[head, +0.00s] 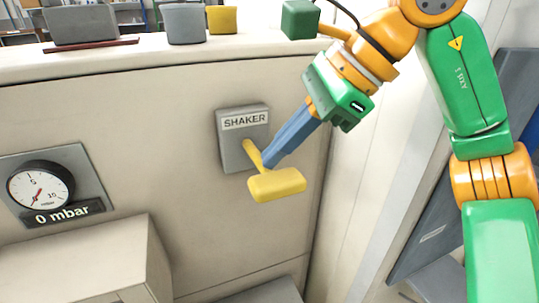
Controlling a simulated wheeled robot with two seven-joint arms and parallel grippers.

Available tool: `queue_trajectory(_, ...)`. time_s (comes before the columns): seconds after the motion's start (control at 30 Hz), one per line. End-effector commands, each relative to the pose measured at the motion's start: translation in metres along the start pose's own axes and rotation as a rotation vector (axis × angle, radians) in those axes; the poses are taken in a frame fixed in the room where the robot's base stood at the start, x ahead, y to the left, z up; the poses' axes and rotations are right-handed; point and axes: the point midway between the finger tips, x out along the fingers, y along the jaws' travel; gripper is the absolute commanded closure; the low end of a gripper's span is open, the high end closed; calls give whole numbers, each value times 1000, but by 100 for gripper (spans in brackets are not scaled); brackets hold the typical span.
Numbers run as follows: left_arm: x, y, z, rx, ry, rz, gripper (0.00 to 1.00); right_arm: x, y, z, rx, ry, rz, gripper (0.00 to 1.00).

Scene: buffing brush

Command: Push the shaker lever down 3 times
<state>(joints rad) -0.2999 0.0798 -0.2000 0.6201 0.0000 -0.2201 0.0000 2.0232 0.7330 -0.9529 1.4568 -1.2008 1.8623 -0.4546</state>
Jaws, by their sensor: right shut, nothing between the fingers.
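The shaker unit (232,150) is a grey box on the beige wall, marked "SHAKER". Its yellow lever (277,185) comes out of the box and slopes down to a wide yellow paddle in front of the wall. My right gripper (268,161) comes in from the upper right with its blue fingers shut and empty. The fingertips are at the lever's arm, just above the paddle; I cannot tell whether they touch it. My left gripper is not in view.
A pressure gauge (40,187) reading "0 mbar" is on the wall at the left. Grey bins (80,25), a yellow bin (222,20) and a green block (300,20) stand on the ledge above. A beige box (85,262) juts out at the lower left.

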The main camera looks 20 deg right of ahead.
Motion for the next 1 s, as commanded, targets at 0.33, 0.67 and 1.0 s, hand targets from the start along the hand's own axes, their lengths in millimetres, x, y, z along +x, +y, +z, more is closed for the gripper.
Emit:
queue_trajectory(0.33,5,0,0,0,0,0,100,4,3,-3,0,1,2,100)
queue_trajectory(0.67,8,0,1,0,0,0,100,7,5,-5,0,2,2,100)
queue_trajectory(1.0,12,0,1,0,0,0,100,10,7,-7,1,2,2,100)
